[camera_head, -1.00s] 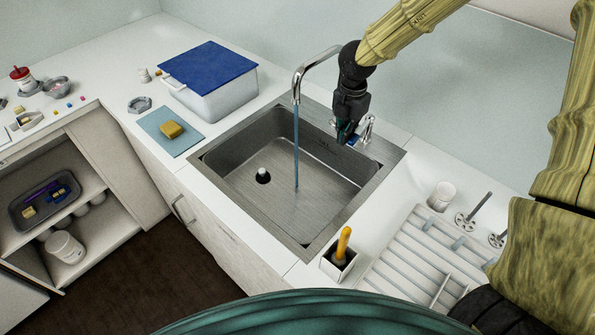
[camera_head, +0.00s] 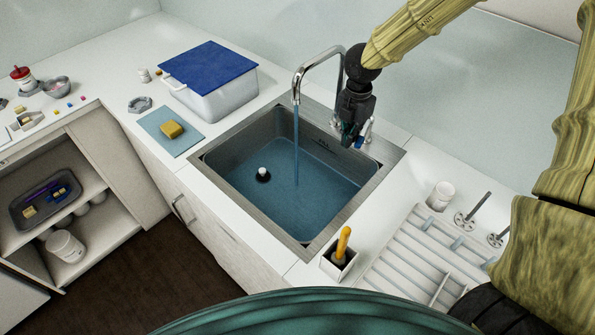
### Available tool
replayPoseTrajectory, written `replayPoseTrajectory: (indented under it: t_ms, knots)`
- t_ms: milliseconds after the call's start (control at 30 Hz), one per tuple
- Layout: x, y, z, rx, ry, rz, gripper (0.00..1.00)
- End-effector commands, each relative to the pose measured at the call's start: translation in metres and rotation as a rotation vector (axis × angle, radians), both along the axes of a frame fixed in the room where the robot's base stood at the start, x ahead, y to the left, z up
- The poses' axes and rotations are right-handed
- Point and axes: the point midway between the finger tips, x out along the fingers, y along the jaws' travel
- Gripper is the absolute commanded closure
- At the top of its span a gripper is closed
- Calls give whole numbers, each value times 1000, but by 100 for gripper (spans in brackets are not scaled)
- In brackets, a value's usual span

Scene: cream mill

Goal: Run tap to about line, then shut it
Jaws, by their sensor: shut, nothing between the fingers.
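The chrome tap (camera_head: 318,62) arches over the sink, and a blue stream of water (camera_head: 296,140) falls from its spout. The steel sink (camera_head: 355,199) holds blue water (camera_head: 300,198) spread across its basin. A dark line with small lettering (camera_head: 323,144) shows on the far inner wall, above the water. A round plug with a white knob (camera_head: 263,174) stands at the left of the basin. My gripper (camera_head: 347,141) is shut and empty at the back right rim, beside the tap's lever (camera_head: 368,130). Whether it touches the lever cannot be told.
A white tub with a blue lid (camera_head: 215,98) and a yellow sponge (camera_head: 172,129) on a blue mat stand left of the sink. A yellow-handled brush in a holder (camera_head: 341,249), a drying rack (camera_head: 405,262) and a white cup (camera_head: 442,195) are at the right.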

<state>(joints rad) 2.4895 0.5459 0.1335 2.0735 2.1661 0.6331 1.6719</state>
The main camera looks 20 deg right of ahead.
Motion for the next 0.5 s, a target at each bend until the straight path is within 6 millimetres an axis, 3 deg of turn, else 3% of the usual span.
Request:
replayPoseTrajectory:
  t_ms: [500]
  knots:
    - [-6,-6,0,1,1,0,100]
